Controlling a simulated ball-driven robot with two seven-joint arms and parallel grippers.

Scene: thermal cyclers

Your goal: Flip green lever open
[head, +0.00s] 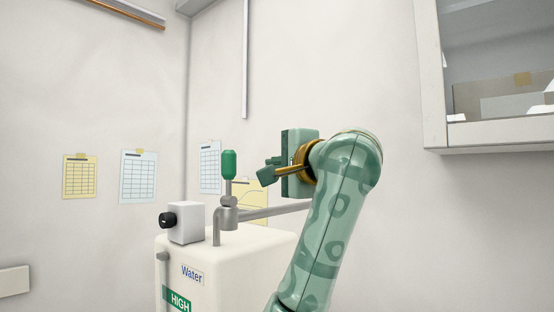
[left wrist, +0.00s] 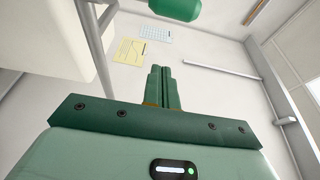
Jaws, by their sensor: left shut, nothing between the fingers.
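The green lever (head: 229,164) stands upright on its grey valve fitting above a white water tank (head: 225,270) in the head view. Its green grip also shows at the top edge of the left wrist view (left wrist: 176,8), partly cut off. My left gripper (head: 266,173) is just to the right of the lever, at about the height of its green grip. A gap shows between them. The gripper is shut and empty, and its closed fingers show in the left wrist view (left wrist: 164,80). My right gripper is not in view.
A grey pipe (head: 275,211) runs right from the valve, below my gripper. A white box with a black knob (head: 168,219) sits on the tank, left of the valve. A wall cabinet (head: 432,80) hangs at upper right. Paper sheets (head: 138,177) are on the walls behind.

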